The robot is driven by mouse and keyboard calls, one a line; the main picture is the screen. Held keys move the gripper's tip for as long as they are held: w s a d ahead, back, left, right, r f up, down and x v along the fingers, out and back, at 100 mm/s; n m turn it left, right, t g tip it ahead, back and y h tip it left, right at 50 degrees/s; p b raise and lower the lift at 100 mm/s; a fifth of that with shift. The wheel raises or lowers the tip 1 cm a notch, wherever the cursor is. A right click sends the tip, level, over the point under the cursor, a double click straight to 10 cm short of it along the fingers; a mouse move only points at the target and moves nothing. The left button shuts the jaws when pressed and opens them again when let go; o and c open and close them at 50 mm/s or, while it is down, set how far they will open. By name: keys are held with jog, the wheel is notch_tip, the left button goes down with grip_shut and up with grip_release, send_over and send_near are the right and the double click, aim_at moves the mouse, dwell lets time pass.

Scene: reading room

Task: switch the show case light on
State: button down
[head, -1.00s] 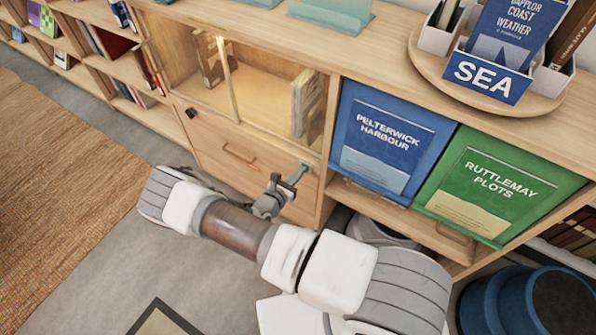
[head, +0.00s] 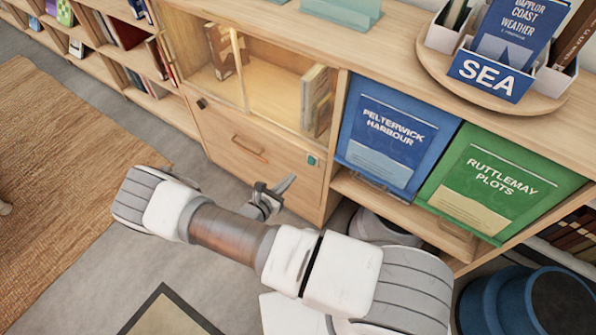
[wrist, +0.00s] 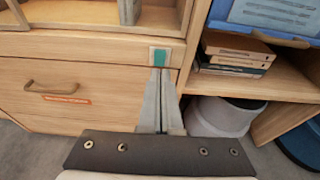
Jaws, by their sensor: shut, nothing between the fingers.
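The show case (head: 262,88) is a glass-fronted compartment in the wooden shelf unit, with a few books inside and a warm glow within. Its switch (head: 312,160) is a small teal rocker on a pale plate, at the right end of the rail below the glass. The switch also shows in the wrist view (wrist: 161,57), just beyond my fingertips. My gripper (head: 292,180) is shut and empty, below and in front of the switch in the head view. In the wrist view the fingers (wrist: 159,72) point at the switch's lower edge; the head view shows a gap.
A drawer (head: 245,145) with a wooden handle lies below the show case. Blue (head: 390,135) and green (head: 490,185) display boards stand to the right. A blue round stool (head: 540,300) is at lower right. Open floor lies to the left.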

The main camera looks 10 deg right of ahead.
jog(key=v, duration=0.3)
jog(key=shift+s+a+r, duration=0.15)
jog(key=shift+a+r, duration=0.05)
jog(key=shift+r, duration=0.3)
jog(key=s+d+r+m+g+y, duration=0.1)
jog(key=s+d+r+m+g, duration=0.15)
jog(key=r+m+g, duration=0.75)
jog(key=s+d+r+m+y, duration=0.15)
jog(key=d+r+m, duration=0.35)
jog(key=r, duration=1.1)
jog(key=s+d+r+m+t+y, duration=0.15)
jog(key=s+r+m+y, duration=0.25)
jog(key=s+r+m, duration=0.45)
jog(key=s+r+m+t+y, duration=0.3)
jog(key=s+r+m+y, duration=0.15)
jog(key=r, duration=0.65)
notch_tip(320, 180, up, 12)
jog(key=n+p, duration=0.1)
jog(key=p, duration=1.1)
jog(key=shift+s+a, duration=0.2)
jog(key=shift+s, duration=0.2)
